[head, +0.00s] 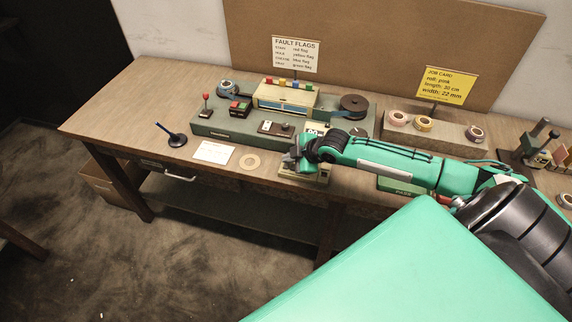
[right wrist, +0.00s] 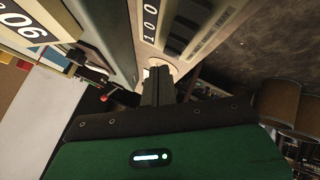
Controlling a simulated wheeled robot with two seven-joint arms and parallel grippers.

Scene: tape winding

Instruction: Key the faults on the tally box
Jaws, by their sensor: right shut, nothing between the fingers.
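The tally box (head: 318,176) is a small cream box at the front edge of the bench, partly hidden behind my right gripper (head: 297,158). In the right wrist view the tally box (right wrist: 215,42) shows a digit window and a row of dark keys. My right gripper there (right wrist: 155,72) is shut and empty, its tips over a pale round spot at the box's near end. I cannot tell whether the tips touch it. The fault flags card (head: 297,54) stands behind a green winding machine (head: 215,125). My left gripper is not in view.
A black stand (head: 175,138) is farther left. Tape rolls (head: 424,123) sit on a rack at right beside a yellow job card (head: 447,84). The bench's left end (head: 110,120) is clear.

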